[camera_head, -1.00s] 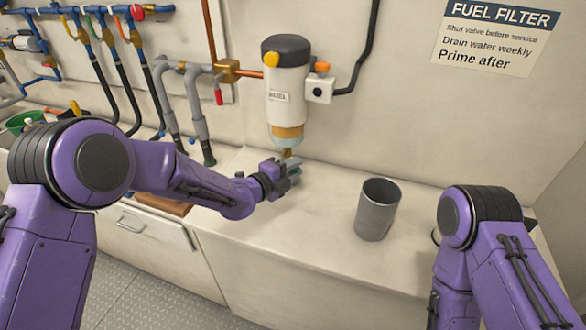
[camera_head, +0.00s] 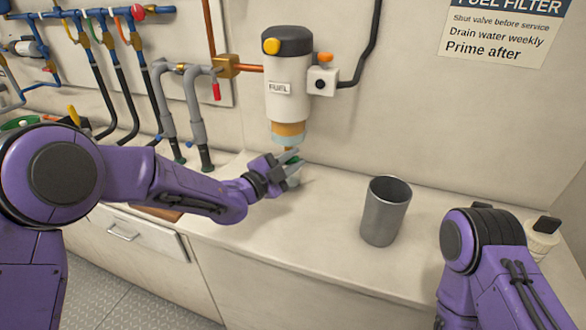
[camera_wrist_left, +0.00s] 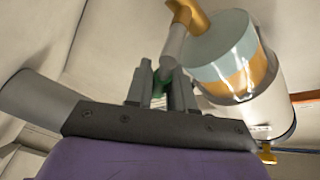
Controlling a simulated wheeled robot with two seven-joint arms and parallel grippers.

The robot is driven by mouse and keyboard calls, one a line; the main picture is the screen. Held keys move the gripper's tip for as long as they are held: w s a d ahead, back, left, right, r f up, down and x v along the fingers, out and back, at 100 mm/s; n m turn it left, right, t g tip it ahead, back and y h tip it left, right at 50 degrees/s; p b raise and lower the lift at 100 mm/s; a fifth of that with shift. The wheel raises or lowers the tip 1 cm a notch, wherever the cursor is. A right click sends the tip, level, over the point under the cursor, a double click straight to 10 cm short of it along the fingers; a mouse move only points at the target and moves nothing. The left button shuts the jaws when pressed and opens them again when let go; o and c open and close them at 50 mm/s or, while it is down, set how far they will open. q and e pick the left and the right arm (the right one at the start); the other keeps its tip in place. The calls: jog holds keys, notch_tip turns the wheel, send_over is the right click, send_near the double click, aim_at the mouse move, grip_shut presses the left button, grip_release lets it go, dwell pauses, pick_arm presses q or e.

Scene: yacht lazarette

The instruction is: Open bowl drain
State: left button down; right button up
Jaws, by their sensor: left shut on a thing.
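The fuel filter (camera_head: 287,88) hangs on the wall, a white body with a dark cap. A brass drain fitting (camera_wrist_left: 186,14) sits at the bowl's end. My left gripper (camera_head: 291,161) is just below the bowl. In the left wrist view its fingers (camera_wrist_left: 160,88) are shut on a small green part (camera_wrist_left: 158,84), mostly hidden between them. A grey stem runs from there towards the brass fitting. My right gripper is out of view.
A grey metal cup (camera_head: 385,212) stands on the bench (camera_head: 325,240), right of my left gripper. A small pale container with a black top (camera_head: 543,236) stands at the right. Hoses and valves (camera_head: 110,70) line the wall at left.

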pick_arm(q)
jog(key=shift+n, duration=0.3)
jog(key=c, duration=1.1)
grip_release()
jog(key=shift+a, duration=0.1)
jog(key=shift+c, duration=0.2)
jog(key=shift+o, duration=0.3)
jog(key=shift+r, duration=0.1)
jog(key=shift+w+r+t, duration=0.1)
jog(key=shift+t, duration=0.2)
